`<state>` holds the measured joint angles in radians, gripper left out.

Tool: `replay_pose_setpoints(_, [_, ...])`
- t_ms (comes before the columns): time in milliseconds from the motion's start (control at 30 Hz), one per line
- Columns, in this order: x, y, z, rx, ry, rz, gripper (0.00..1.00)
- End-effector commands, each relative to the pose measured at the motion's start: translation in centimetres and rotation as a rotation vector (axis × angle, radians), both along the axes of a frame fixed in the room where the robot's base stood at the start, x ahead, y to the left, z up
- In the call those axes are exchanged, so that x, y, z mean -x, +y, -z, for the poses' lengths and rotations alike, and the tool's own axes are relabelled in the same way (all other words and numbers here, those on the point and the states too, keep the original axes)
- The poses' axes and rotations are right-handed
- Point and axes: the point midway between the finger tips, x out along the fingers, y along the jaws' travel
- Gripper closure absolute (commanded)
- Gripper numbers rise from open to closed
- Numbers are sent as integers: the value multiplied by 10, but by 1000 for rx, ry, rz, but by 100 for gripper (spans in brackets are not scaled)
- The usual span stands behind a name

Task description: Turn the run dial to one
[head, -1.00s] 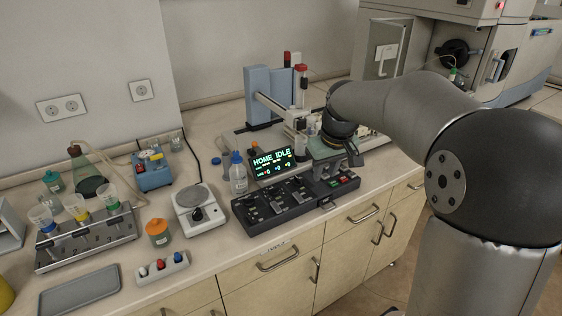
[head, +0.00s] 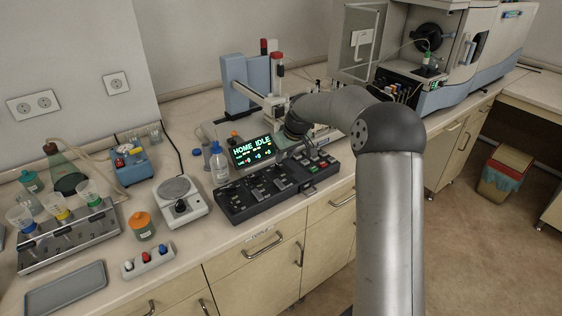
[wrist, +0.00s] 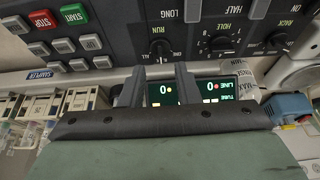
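The run dial (wrist: 163,49) is a small black knob on the dark control panel (head: 235,211). In the wrist view it sits under the upside-down RUN label, near the word ALL; its exact setting is too small to read. My gripper (wrist: 161,72) is open and empty, its two dark fingers apart. In that view the fingertips appear just below the dial, with a gap between them; I cannot tell their height above the panel. In the head view my arm reaches over the panel's right part.
The hole dial (wrist: 221,43) is beside the run dial. Red stop (wrist: 39,20) and green start (wrist: 74,14) buttons are nearby. The lit display (head: 256,150), reading HOME IDLE, stands behind the panel. A wash bottle (head: 219,168) and balance (head: 180,207) stand left of it.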

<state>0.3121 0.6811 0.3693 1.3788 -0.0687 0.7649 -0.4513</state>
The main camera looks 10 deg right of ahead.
Motion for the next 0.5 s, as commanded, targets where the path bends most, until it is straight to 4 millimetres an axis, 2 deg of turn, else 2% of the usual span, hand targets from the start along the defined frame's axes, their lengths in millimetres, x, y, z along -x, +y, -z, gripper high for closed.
replay_pose_setpoints(200, [-13,6,36,0,2,1,71])
replay_pose_setpoints(500, [-21,10,55,0,0,1,71])
